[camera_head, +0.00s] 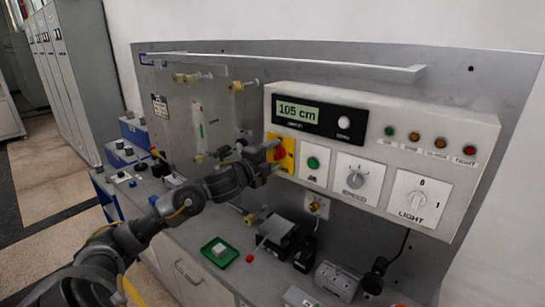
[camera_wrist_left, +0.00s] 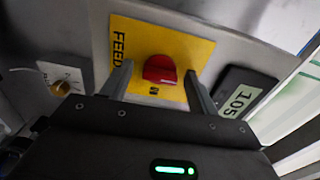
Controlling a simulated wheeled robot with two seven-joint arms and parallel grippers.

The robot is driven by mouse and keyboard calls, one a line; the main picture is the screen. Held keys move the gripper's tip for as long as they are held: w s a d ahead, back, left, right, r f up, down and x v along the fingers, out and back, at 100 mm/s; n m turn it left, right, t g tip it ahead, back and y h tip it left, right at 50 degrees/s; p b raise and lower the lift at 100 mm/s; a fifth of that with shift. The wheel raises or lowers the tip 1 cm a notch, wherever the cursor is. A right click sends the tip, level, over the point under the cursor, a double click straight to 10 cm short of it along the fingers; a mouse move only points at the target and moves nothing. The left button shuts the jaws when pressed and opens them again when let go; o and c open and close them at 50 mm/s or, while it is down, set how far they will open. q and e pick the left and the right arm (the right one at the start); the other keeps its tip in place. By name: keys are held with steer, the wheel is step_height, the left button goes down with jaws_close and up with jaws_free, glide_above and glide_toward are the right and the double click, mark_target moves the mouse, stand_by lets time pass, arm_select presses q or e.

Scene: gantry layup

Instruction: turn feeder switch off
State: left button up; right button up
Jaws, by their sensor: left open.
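The feeder switch is a red knob (camera_wrist_left: 160,68) on a yellow plate (camera_wrist_left: 205,50), of which the letters "FEED" can be read in the left wrist view. In the head view the yellow plate (camera_head: 287,163) is at the left end of the grey control box, partly hidden by my left gripper (camera_head: 272,152). In the left wrist view my left gripper (camera_wrist_left: 158,76) is open, with one finger on each side of the red knob and visible gaps to it. I cannot tell how deep the fingertips reach around the knob. My right gripper is not in view.
The control box (camera_head: 380,205) also carries a display reading 105 cm (camera_head: 298,112), a green button (camera_head: 313,163), a speed dial (camera_head: 354,181) and a light dial (camera_head: 415,199). A green tray (camera_head: 208,252) and several devices lie on the bench below. Brass fittings stick out from the panel.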

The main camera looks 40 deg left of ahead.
arm_select(q)
steer(key=shift+s+f, duration=0.1)
steer(key=shift+s, duration=0.15)
steer(key=s+b, duration=0.3)
steer(key=s, duration=0.7)
steer(key=shift+s, duration=0.2)
steer(key=shift+d, duration=0.1)
